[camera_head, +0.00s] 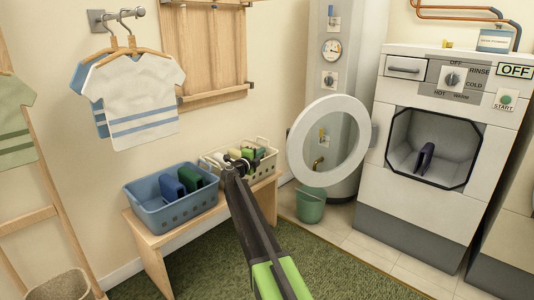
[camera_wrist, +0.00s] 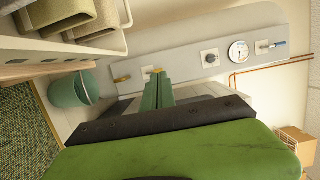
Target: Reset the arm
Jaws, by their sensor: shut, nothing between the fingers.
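My arm reaches up from the bottom middle of the head view, with a green part and a dark link. My gripper (camera_head: 237,163) is at its far end, in front of the cream basket on the bench. In the wrist view my gripper (camera_wrist: 158,88) has its two green fingers together, with nothing between them. They point towards a grey panel with a gauge. The gripper's tip is small in the head view and partly blends with the basket's contents.
A wooden bench (camera_head: 152,243) bears a blue basket (camera_head: 172,210) and a cream basket (camera_head: 268,165). A washer (camera_head: 400,205) stands at the right, its round door (camera_head: 326,177) open, a dark item (camera_head: 425,158) inside. A green bucket (camera_head: 310,206) is on the floor. The green rug has free room.

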